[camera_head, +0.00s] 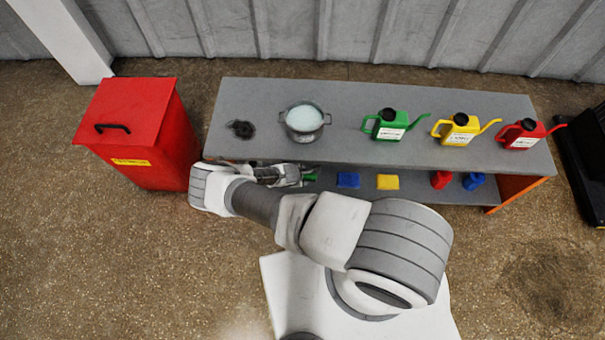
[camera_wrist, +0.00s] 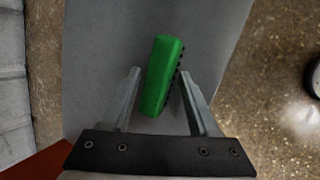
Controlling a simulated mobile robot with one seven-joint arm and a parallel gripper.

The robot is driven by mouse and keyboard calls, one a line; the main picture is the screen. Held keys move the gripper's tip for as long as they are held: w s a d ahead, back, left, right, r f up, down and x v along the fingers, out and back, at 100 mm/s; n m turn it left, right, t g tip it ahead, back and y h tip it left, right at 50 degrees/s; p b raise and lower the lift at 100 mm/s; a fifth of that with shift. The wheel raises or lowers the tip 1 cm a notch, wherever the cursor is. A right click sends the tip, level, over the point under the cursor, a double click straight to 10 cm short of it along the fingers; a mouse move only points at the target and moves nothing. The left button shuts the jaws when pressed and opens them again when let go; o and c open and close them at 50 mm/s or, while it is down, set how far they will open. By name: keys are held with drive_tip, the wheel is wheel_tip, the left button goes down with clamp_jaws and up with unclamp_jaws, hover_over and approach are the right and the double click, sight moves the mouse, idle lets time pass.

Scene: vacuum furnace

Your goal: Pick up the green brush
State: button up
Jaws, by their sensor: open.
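The green brush (camera_wrist: 161,75) lies on a grey shelf surface (camera_wrist: 100,55) and shows in the middle of the wrist view, with dark bristles along its right side. My gripper (camera_wrist: 160,80) is open, and in that view its two fingers are on either side of the brush's near part, with gaps visible. I cannot tell how far above the shelf the fingertips are. In the head view my gripper (camera_head: 303,173) reaches to the lower shelf, and a small part of the green brush (camera_head: 310,177) shows beside it. The rest is hidden by my gripper.
The lower shelf also holds a blue block (camera_head: 348,180), a yellow block (camera_head: 388,182) and small red and blue items. The tabletop (camera_head: 345,105) above carries a pot (camera_head: 305,120) and three watering cans. A red bin (camera_head: 135,130) stands left of my arm.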

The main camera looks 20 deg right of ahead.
drive_tip(key=shift+f, duration=0.15)
idle(0.4)
clamp_jaws()
